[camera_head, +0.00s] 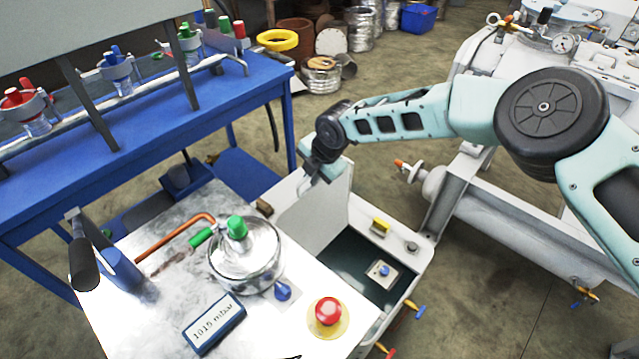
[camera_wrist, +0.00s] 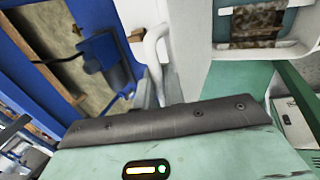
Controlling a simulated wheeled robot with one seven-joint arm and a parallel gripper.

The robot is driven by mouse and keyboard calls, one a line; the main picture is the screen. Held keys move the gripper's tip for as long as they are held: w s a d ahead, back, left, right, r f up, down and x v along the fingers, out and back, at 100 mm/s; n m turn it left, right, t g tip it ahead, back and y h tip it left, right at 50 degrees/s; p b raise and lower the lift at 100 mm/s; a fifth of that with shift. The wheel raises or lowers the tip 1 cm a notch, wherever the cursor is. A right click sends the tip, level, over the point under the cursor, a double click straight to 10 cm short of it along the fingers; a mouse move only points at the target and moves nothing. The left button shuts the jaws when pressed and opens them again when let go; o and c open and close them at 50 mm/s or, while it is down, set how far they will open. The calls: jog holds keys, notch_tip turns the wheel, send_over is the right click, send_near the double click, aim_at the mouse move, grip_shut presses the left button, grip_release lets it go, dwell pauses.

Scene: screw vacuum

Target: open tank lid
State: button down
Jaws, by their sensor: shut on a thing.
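The tank (camera_head: 425,262) is a white box in the middle of the head view. Its top is open and shows a dark green inside with a blue knob on a plate. The tank lid (camera_head: 322,222) is a pale panel standing steeply upright at the tank's left side. My gripper (camera_head: 315,175) is at the lid's top edge, shut on the white lid handle.
Left of the tank, a metal worktop carries a glass vessel (camera_head: 245,262), a pressure display (camera_head: 213,325) and a red button (camera_head: 328,312). A blue bench (camera_head: 165,110) stands behind. White machinery (camera_head: 500,195) stands on the right. Floor shows between bench and machinery.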

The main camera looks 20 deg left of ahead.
jog(key=shift+a, duration=0.15)
jog(key=c, duration=1.6)
grip_release()
jog(key=shift+c, duration=0.2)
jog(key=v, duration=1.7)
jog(key=shift+r+b, duration=0.25)
jog(key=shift+b, duration=0.2)
jog(key=shift+w, duration=0.1)
